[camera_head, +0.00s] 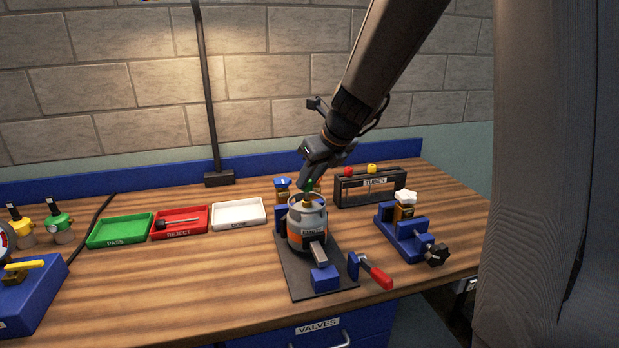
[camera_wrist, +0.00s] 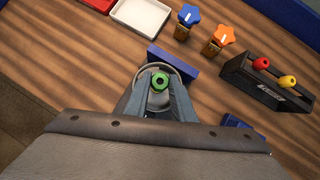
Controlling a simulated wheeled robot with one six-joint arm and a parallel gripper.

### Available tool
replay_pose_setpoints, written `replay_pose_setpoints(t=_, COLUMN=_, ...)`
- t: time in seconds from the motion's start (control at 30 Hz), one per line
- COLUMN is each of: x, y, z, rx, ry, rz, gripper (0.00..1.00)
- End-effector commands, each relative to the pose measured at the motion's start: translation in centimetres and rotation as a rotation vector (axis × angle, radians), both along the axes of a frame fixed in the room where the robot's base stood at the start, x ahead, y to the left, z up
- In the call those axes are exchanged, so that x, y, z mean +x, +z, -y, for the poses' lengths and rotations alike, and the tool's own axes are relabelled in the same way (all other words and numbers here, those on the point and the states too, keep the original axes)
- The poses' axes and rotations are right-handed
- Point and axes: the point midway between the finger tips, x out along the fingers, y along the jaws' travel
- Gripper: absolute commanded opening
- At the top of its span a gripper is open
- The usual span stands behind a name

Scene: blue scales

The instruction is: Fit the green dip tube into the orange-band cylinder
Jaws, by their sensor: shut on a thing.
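The orange-band cylinder (camera_head: 295,238) stands upright in a blue clamp on a dark plate near the middle of the bench. Its grey collar also shows in the wrist view (camera_wrist: 181,72). My gripper (camera_head: 308,183) points down over the cylinder's neck. It is shut on the green dip tube, whose green head (camera_wrist: 159,81) shows between the fingers in the wrist view. The head sits above the collar opening. The tube's lower part is hidden, so I cannot tell how deep it reaches into the neck.
The tube rack (camera_head: 367,189) with a red and a yellow tube head stands right of the cylinder. A blue vise (camera_head: 405,240) holds a white-topped valve at right. Green, red and white trays (camera_head: 238,214) lie at left. Blue and orange valves (camera_wrist: 224,35) stand behind the cylinder.

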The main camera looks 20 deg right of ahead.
Motion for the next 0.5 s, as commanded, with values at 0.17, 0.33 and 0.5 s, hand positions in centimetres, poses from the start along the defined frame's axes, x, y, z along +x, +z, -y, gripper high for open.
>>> replay_pose_setpoints(t=0.17, x=-0.01, y=0.01, z=0.0, rx=0.0, ry=0.0, rz=0.0, gripper=0.44)
replay_pose_setpoints(t=0.33, x=-0.01, y=0.01, z=-0.01, rx=0.0, ry=0.0, rz=0.0, gripper=0.44)
replay_pose_setpoints(t=0.5, x=-0.17, y=0.36, z=0.08, rx=0.0, ry=0.0, rz=0.001, gripper=0.44)
